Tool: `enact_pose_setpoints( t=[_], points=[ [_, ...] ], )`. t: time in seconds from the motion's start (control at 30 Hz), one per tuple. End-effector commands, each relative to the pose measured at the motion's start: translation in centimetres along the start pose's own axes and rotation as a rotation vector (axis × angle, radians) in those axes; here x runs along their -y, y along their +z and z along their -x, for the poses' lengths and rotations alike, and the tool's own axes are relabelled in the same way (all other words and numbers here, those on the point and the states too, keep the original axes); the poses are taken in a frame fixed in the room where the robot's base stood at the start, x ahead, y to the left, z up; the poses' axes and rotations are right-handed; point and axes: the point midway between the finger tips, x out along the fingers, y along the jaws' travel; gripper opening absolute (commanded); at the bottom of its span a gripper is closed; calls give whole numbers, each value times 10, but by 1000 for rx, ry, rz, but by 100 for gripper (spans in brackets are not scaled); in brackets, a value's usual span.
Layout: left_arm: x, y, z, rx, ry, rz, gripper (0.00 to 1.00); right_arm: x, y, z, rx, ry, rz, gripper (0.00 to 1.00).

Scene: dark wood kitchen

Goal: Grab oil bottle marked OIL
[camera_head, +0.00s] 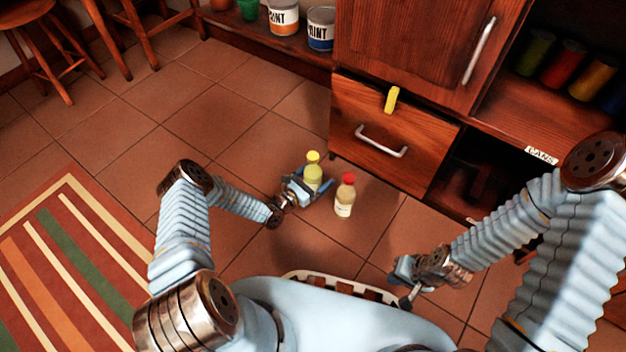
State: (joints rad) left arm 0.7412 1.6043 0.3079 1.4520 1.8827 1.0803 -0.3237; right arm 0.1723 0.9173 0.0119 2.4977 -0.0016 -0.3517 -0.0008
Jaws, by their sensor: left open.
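A bottle with a yellow cap and yellow-green contents (313,173) stands upright in front of the drawer. A second bottle with a red cap and pale contents (345,198) stands just to its right. Both seem to stand on the floor tiles. No lettering on either is readable, so I cannot tell from a label which is marked OIL. My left gripper (309,188) is open, with its fingers on either side of the yellow-capped bottle's lower part; I cannot tell whether they touch it. My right gripper (407,287) is low, near my body, away from both bottles; its jaws are unclear.
A wooden cabinet with a closed drawer (378,135) stands behind the bottles, a yellow object (392,99) at its top edge. Shelves with cans (569,58) are at the right. Paint cans (321,28) and stools (45,45) are at the back. Tiles at left are clear up to a striped rug (75,265).

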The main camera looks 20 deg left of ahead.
Motion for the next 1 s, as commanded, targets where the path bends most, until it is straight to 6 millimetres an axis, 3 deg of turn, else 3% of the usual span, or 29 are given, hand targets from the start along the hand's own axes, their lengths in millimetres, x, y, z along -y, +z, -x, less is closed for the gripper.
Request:
enact_pose_setpoints(
  t=[0.13, 0.6, 0.87, 1.0],
  points=[
    [0, 0, 0, 0, 0, 0, 95, 0, 0, 0, 0, 0, 0, 0],
    [0, 0, 1, -1, 0, 0, 23, 0, 0, 0, 0, 0, 0, 0],
    [0, 4, 0, 1, 0, 0, 20, 1, 0, 2, 0, 0, 0, 0],
    [-1, 24, 0, 2, 0, 0, 20, 4, 0, 11, 2, 0, 1, 0]
  ],
)
